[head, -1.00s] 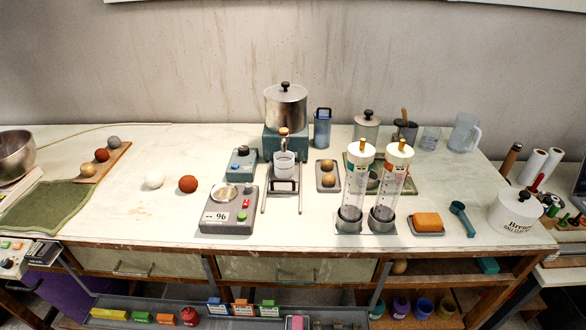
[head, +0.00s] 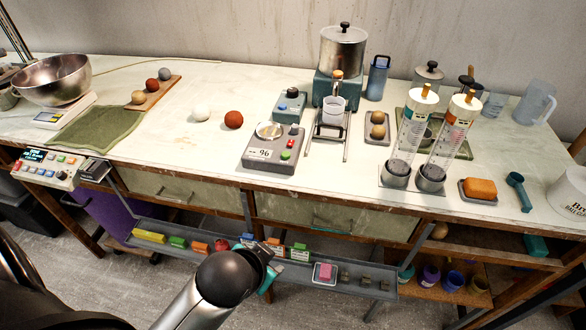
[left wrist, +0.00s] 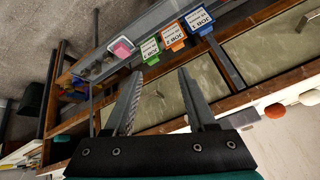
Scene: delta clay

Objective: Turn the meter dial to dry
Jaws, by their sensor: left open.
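No dial marked dry can be read, so I cannot tell which device is the meter. A grey box (head: 272,155) reading 96 has a round metal plate on top, a red and a green button and a small dark knob. A teal box (head: 289,107) behind it has a dark knob and a blue button. A console (head: 47,169) with a lit screen and coloured buttons is at the bench's left front edge. My left gripper (left wrist: 160,76) is open and empty in the left wrist view. In the head view it is below the bench front, partly hidden by its arm.
A low shelf rail (head: 345,276) with coloured blocks and small job signs runs along the bench front, close to my left gripper. Two clear cylinders (head: 409,125) (head: 447,129) and a metal pot (head: 342,50) stand on the bench.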

